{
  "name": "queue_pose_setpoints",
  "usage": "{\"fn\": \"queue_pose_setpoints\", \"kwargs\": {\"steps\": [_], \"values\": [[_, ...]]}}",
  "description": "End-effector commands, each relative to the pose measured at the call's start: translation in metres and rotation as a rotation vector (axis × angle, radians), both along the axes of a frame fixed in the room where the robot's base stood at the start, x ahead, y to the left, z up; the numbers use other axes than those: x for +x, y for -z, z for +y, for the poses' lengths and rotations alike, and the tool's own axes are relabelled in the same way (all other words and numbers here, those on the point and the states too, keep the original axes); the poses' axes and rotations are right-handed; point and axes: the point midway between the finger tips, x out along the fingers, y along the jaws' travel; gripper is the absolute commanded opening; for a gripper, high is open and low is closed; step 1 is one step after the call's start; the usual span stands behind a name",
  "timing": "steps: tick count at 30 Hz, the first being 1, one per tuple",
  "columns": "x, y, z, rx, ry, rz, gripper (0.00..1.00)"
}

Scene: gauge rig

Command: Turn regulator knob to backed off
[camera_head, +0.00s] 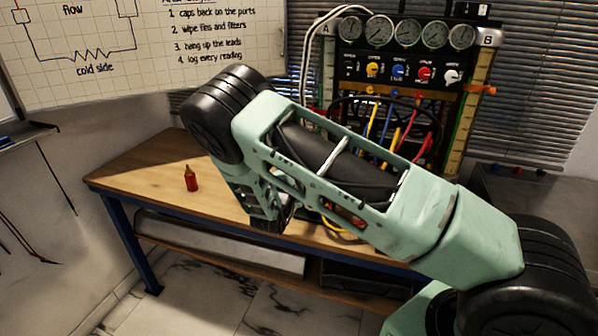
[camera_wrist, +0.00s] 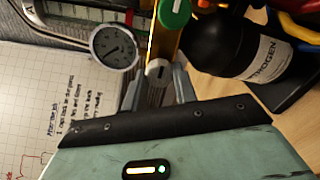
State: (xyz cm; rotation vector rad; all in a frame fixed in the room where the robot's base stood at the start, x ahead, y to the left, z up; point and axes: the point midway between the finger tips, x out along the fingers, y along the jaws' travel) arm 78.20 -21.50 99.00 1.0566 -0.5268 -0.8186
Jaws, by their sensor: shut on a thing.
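In the wrist view a grey knob (camera_wrist: 157,72) with a pale mark sits on a narrow yellow strip. My gripper (camera_wrist: 158,88) is shut on this knob, with one grey finger on each side of it. A green knob (camera_wrist: 175,12) with a white mark is on the same strip, farther up the picture. In the head view my own arm hides the gripper and the held knob.
A black bottle with a nitrogen label (camera_wrist: 268,62) lies close right of my gripper. The bench (camera_head: 140,178) carries a red bottle (camera_head: 190,179) at the left. A rack of gauges, knobs and cables (camera_head: 400,72) stands behind my arm. The bench's left part is mostly clear.

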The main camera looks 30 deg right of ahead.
Motion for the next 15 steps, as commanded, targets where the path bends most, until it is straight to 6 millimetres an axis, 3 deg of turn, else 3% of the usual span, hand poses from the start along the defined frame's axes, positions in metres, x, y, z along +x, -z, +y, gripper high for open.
{"fn": "queue_pose_setpoints", "kwargs": {"steps": [15], "values": [[-0.0001, 0.0013, 0.001, -0.021, -0.002, 0.032, 0.06]]}}
